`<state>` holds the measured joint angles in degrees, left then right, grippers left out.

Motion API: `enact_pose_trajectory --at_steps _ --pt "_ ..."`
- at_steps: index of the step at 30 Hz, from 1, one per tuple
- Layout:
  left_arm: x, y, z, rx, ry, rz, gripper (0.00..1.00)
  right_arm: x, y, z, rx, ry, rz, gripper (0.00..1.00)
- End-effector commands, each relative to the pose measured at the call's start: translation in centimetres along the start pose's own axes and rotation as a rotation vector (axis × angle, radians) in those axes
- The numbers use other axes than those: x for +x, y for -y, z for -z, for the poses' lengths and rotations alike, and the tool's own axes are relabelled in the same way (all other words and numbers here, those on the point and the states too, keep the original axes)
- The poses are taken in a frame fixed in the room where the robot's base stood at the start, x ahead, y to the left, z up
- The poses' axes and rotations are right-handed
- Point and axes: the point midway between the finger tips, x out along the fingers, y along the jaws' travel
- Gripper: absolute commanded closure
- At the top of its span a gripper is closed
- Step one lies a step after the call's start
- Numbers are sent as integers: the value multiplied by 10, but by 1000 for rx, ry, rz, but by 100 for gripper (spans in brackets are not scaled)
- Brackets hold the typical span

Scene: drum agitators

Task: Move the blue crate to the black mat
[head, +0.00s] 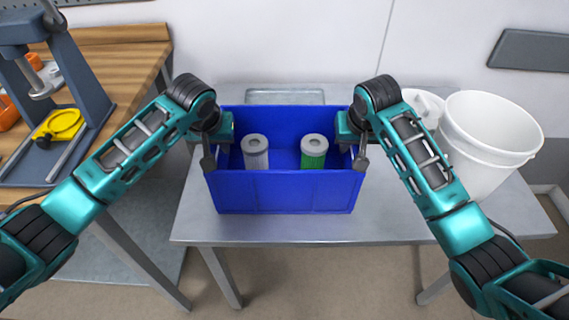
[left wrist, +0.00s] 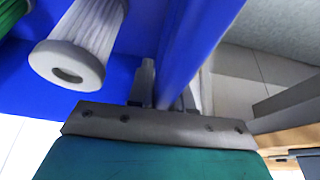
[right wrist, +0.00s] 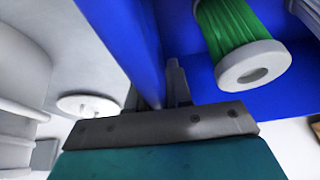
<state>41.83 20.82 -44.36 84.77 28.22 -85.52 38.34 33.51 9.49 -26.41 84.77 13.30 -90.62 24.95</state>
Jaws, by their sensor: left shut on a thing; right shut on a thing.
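The blue crate (head: 285,193) is in the middle of the head view, over the grey metal table, and looks level. Whether it touches the tabletop I cannot tell. Inside it stand a white-grey ribbed cylinder (head: 255,152) and a green one (head: 314,152). My left gripper (head: 209,160) is shut on the crate's left wall; the left wrist view shows the blue wall (left wrist: 185,60) between its fingers. My right gripper (head: 361,160) is shut on the right wall, which the right wrist view also shows (right wrist: 125,40). I see no black mat in these views.
A white bucket (head: 490,140) and a white lidded container (head: 424,108) stand on the table (head: 400,220) right of the crate. A grey tray (head: 285,97) lies behind it. A wooden bench (head: 120,62) with a press frame (head: 75,70) and yellow tool (head: 60,125) is at left.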

Motion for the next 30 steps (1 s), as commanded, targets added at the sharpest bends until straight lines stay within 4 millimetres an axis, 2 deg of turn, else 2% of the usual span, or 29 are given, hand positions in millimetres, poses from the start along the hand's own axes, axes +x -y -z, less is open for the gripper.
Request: enact_pose_trajectory --at_steps 13,30 --pt "-8 0 4 0 -4 -1 100 -8 0 4 0 -4 1 100" --pt "-47 0 20 0 -3 -1 100 -47 0 20 0 -3 1 100"
